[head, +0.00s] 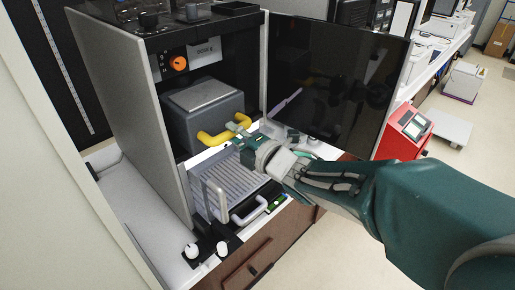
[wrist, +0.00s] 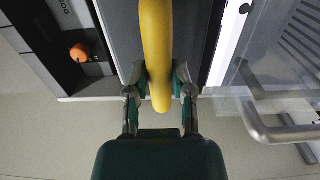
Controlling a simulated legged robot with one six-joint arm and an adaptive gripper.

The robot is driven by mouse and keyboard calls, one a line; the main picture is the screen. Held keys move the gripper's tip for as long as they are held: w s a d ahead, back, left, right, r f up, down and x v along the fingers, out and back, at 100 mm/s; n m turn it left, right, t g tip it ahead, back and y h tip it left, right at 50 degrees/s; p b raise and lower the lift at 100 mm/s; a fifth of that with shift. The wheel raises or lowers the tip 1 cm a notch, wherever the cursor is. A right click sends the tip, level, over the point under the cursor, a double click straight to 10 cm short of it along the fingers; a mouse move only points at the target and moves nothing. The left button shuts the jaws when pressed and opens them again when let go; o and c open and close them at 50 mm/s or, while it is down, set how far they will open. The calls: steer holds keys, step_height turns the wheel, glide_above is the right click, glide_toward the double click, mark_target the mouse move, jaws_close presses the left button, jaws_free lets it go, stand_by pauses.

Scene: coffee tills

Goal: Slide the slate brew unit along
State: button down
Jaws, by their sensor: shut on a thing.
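The slate brew unit (head: 205,112) is a dark grey box inside the open machine bay in the head view. A yellow U-shaped handle (head: 214,138) sticks out of its front. In the wrist view, the unit's grey face (wrist: 125,30) lies behind the yellow handle (wrist: 156,45). My gripper (head: 240,134) reaches in from the right and is at the handle's right part. In the wrist view my gripper (wrist: 160,82) has its two fingers on either side of the yellow bar, shut on it. The back of the unit is hidden in the bay.
A dark glossy door (head: 330,85) stands open right of the bay. Below the unit lies a ribbed tray (head: 232,190) with a pale handle (head: 250,212). An orange knob (head: 180,63) sits above. A red card terminal (head: 404,130) stands beyond the door.

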steer(key=v, duration=0.6)
steer(key=shift+s+d+f, duration=0.2)
steer(key=shift+f, duration=0.05)
steer(key=shift+c, duration=2)
jaws_free()
steer(key=shift+r, duration=0.1)
